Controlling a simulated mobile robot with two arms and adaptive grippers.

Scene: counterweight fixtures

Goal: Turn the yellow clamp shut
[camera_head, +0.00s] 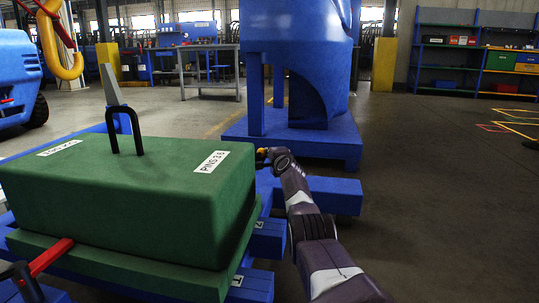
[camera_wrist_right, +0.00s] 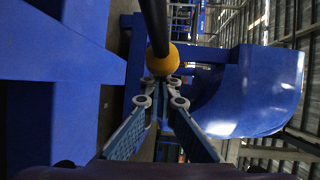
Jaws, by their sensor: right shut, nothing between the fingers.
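A yellow ball (camera_wrist_right: 163,59) sits on the end of a black rod in the right wrist view. A small yellow spot (camera_head: 261,152) shows at my right gripper in the head view, beside the far right corner of the green block. My right gripper (camera_wrist_right: 161,82) is shut and empty, with its fingertips just below the ball. Whether they touch it I cannot tell. In the head view this gripper (camera_head: 269,154) is small and partly hidden. The rest of the clamp is not clear. I do not see my left gripper.
The large green block (camera_head: 120,205) with a black handle (camera_head: 126,125) lies on a blue frame (camera_head: 335,193). A red bar (camera_head: 47,257) sticks out at its lower left. A tall blue machine (camera_head: 297,45) stands behind. The floor (camera_head: 450,200) at right is clear.

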